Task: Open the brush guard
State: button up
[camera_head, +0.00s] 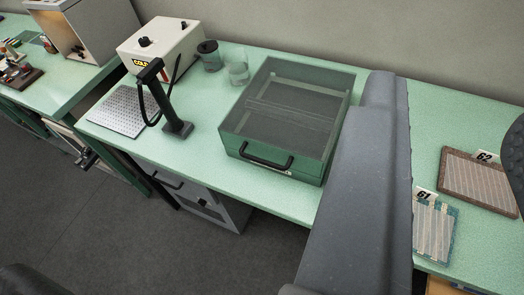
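A green box with a see-through smoky cover (300,100) and a black bar handle (266,158) on its front stands on the pale green bench. Its cover looks shut, with dark slatted shapes dimly visible under it. This may be the brush guard; no label shows that names it. My gripper's fingers do not show in this view. A long grey form, which may be part of my arm, crosses the bench just right of the box and hides what lies behind it.
On the bench (100,130), a white box (160,45), two jars (238,70), a perforated plate (118,110) and a black stand (177,128) are left of the green box. Striped samples numbered 61 (433,228) and 62 (480,182) lie right. Grey floor (70,190) is open in front.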

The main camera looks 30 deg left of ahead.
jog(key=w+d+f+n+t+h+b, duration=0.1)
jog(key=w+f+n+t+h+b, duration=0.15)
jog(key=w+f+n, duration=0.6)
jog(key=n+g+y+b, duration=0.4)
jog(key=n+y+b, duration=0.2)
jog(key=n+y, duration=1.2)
send_near(259, 159)
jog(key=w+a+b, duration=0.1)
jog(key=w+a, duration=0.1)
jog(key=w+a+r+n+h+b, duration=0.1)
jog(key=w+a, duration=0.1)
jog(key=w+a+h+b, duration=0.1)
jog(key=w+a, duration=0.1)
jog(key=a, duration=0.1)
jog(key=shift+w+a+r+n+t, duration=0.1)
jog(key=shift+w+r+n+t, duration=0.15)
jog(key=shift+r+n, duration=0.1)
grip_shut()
